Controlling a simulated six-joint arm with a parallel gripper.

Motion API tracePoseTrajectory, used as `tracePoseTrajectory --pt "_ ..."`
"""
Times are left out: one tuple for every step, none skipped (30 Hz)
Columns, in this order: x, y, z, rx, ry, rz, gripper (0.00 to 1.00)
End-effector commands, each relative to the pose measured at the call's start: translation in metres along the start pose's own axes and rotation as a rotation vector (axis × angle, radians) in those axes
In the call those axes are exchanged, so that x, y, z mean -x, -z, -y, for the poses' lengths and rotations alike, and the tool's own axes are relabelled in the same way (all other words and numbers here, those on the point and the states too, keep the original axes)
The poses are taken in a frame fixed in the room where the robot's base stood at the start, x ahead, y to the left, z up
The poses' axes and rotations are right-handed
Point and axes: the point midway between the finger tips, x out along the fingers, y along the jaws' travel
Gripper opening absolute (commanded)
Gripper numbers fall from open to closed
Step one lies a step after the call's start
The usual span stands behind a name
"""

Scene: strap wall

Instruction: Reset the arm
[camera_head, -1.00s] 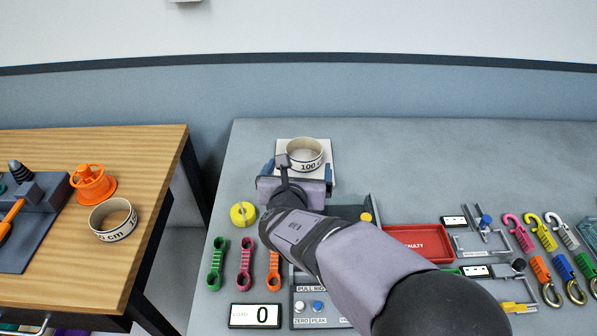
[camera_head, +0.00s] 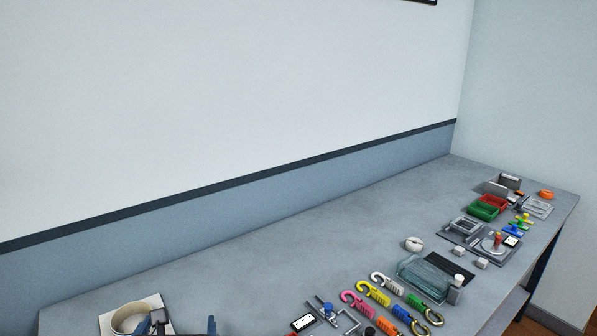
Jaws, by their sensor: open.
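My gripper (camera_head: 184,326) shows only in part at the bottom left edge of the head view. Its two blue fingertips are apart, with nothing seen between them. The rest of the gripper and my arm lie below the picture. A cream tape ring (camera_head: 128,318) sits on a white square plate (camera_head: 106,326) just left of the gripper, partly cut off. One finger overlaps the ring's right side in the picture; I cannot tell if they touch.
The long grey bench (camera_head: 290,240) is bare in its middle and back. Pink (camera_head: 357,304), yellow (camera_head: 373,292) and white (camera_head: 387,283) hooks lie at the front. A clear box (camera_head: 425,275), a green tray (camera_head: 482,211) and a red tray (camera_head: 495,203) stand to the right.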

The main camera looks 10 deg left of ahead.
Motion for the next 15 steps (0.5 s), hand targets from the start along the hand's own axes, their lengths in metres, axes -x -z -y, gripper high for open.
tracePoseTrajectory --pt "0.004 -0.022 0.03 -0.088 0.066 -0.013 0.93" --pt "0.006 -0.029 0.048 -0.144 0.106 -0.023 0.93" --pt "0.009 -0.038 0.074 -0.228 0.165 -0.035 0.93" --pt "0.012 -0.044 0.094 -0.292 0.209 -0.043 0.93" --pt "0.016 -0.05 0.114 -0.359 0.255 -0.049 0.93" --pt "0.023 -0.056 0.14 -0.451 0.318 -0.056 0.93" --pt "0.029 -0.06 0.16 -0.521 0.365 -0.059 0.93" --pt "0.036 -0.064 0.179 -0.593 0.413 -0.062 0.93" --pt "0.047 -0.067 0.205 -0.692 0.479 -0.062 0.93" --pt "0.057 -0.07 0.223 -0.769 0.528 -0.06 0.93" --pt "0.067 -0.072 0.241 -0.848 0.58 -0.058 0.93" --pt "0.082 -0.074 0.264 -0.956 0.648 -0.052 0.93" --pt "0.095 -0.075 0.28 -1.041 0.701 -0.044 0.93" --pt "0.108 -0.075 0.296 -1.128 0.755 -0.034 0.93" --pt "0.128 -0.075 0.316 -1.25 0.829 -0.018 0.93"
